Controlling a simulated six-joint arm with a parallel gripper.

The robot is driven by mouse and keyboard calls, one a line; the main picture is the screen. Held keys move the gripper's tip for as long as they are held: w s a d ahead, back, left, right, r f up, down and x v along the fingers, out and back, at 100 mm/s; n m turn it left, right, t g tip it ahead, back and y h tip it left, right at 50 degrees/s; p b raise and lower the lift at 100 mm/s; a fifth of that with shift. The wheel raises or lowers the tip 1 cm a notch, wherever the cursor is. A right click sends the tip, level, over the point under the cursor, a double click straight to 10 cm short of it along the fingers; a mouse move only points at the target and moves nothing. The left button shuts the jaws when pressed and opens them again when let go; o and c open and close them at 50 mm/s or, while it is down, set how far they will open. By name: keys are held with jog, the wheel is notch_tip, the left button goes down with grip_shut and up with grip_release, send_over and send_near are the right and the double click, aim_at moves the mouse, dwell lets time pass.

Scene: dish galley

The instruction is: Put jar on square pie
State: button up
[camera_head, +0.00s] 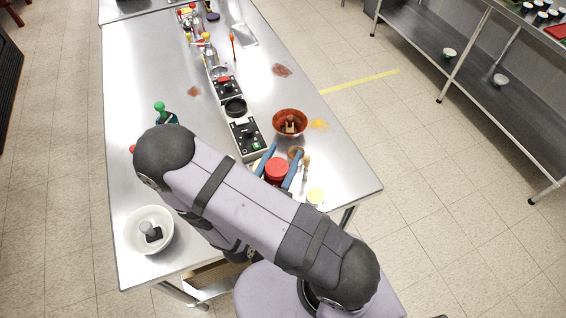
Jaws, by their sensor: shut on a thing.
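A jar with a red top (277,168) sits between the two blue fingers of my gripper (283,157), near the front right of the steel table. The gripper is shut on it. I see it mostly from above, and my arm covers the area below and left of it. Whether the jar touches the table I cannot tell. I cannot make out the square pie for certain. A small brown item (295,152) shows just beyond the jar, partly covered by the right finger, and its shape is unclear.
A red-brown bowl (290,118) with items inside stands beyond the gripper. A black hob unit (246,139) is to the left. A white bowl (149,224) stands at the front left. The far right tabletop is mostly clear.

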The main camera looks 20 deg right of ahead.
jog(key=shift+f, duration=1.55)
jog(key=shift+f, duration=0.2)
jog(key=o, duration=1.5)
jog(key=shift+r, duration=0.2)
jog(key=shift+a, duration=0.1)
